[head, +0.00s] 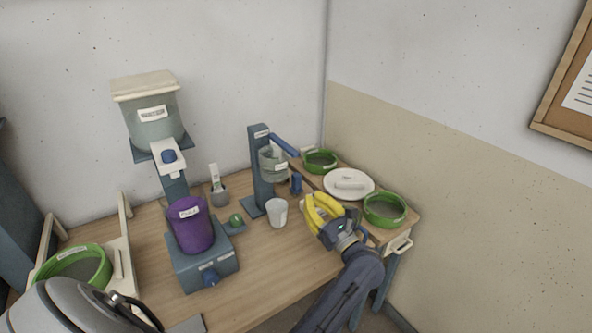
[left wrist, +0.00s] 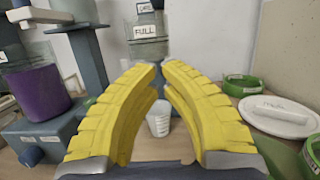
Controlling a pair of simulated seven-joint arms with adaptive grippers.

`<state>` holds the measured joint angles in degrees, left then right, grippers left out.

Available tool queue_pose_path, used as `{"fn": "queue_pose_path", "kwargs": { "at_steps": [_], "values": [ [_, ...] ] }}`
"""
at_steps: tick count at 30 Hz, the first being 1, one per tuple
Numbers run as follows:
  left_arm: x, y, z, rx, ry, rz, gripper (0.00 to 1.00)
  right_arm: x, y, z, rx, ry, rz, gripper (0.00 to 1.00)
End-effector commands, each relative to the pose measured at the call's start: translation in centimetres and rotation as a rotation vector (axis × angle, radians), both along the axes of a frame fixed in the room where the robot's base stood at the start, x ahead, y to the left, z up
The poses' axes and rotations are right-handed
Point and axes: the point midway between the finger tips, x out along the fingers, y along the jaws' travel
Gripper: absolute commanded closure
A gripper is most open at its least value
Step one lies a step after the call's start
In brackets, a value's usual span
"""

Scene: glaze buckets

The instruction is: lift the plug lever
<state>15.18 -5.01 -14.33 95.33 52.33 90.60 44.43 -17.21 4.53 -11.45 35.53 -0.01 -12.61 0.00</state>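A blue lever bar (head: 284,145) slants from the top of a blue stand (head: 261,170) in the head view; I take it for the plug lever. A clear vessel (head: 273,165) hangs under it; in the left wrist view the vessel (left wrist: 148,47) carries a FULL label. A white cup (head: 277,213) stands below and also shows between my fingers in the left wrist view (left wrist: 159,120). My left gripper (head: 312,207) is right of the cup and apart from the lever. Its yellow fingers (left wrist: 161,68) are open and empty. My right gripper is not visible.
A purple bucket (head: 190,224) stands on a blue base at left, below a lidded grey bucket (head: 153,118). Green-rimmed sieves (head: 385,210) and a white lid (head: 349,184) lie at right. Bare wood (head: 290,257) shows at the front of the table.

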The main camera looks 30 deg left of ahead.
Motion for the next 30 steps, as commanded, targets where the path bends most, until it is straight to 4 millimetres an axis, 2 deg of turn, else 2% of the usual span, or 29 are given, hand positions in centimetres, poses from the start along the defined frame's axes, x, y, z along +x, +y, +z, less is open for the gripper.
{"fn": "queue_pose_path", "kwargs": {
  "at_steps": [8, 21, 30],
  "values": [
    [1.0, 2.2, 0.7, 0.004, -0.001, 0.0, 1.0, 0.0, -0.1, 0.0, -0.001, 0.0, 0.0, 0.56],
    [4.0, 8.9, 2.5, 0.003, 0.0, 0.001, 1.0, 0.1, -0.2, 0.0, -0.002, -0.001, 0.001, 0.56],
    [4.1, 8.8, 5.6, 0.001, -0.001, -0.001, 1.0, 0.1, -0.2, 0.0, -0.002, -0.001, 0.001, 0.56]
  ]
}}
